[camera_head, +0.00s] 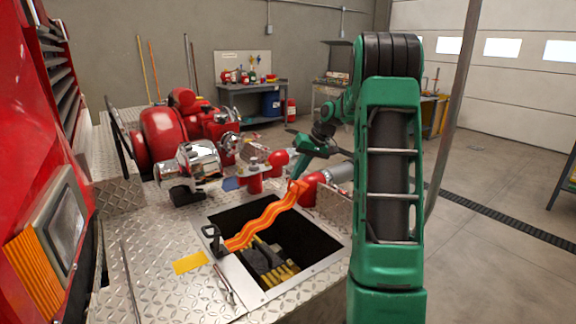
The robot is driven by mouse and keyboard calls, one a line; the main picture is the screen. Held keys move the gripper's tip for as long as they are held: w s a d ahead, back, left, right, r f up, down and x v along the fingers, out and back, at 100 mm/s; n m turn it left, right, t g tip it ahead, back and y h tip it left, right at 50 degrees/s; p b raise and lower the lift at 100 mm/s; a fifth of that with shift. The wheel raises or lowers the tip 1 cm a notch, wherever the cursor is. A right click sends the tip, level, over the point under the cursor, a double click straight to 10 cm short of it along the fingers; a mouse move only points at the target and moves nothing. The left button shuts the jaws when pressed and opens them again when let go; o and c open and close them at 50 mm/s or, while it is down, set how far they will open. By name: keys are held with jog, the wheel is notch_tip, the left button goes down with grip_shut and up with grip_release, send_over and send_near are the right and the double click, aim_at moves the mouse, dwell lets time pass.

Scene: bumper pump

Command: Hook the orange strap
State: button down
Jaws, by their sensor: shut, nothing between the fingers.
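The orange strap (266,217), with lighter stripes along it, runs wavily across the open square well in the diamond-plate deck. Its lower left end lies by a black hook-like fitting (213,238) on the well's left rim; whether it is fastened there I cannot tell. Its upper right end is at the well's far edge, beside the red pipe fittings. My gripper (296,176) is just above that upper end, pointing down, shut with nothing between the fingers. The fingertips are small, and whether they touch the strap is unclear.
The open well (300,235) holds dark and yellow parts. A red and chrome pump (190,150) stands behind it on the left. A red pipe end (313,187) and a grey hose (340,172) are close to my gripper. A red truck body (40,130) borders the left.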

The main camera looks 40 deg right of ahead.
jog(key=d+f+y, duration=0.2)
jog(key=d+f, duration=0.3)
jog(key=f, duration=0.5)
jog(key=shift+m, duration=0.3)
jog(key=shift+f, duration=0.1)
jog(key=v, duration=0.4)
jog(key=d+v, duration=0.1)
jog(key=v, duration=0.3)
jog(key=d+v, duration=0.1)
jog(key=v, duration=0.3)
jog(key=shift+w+f, duration=0.25)
jog(key=shift+f, duration=0.15)
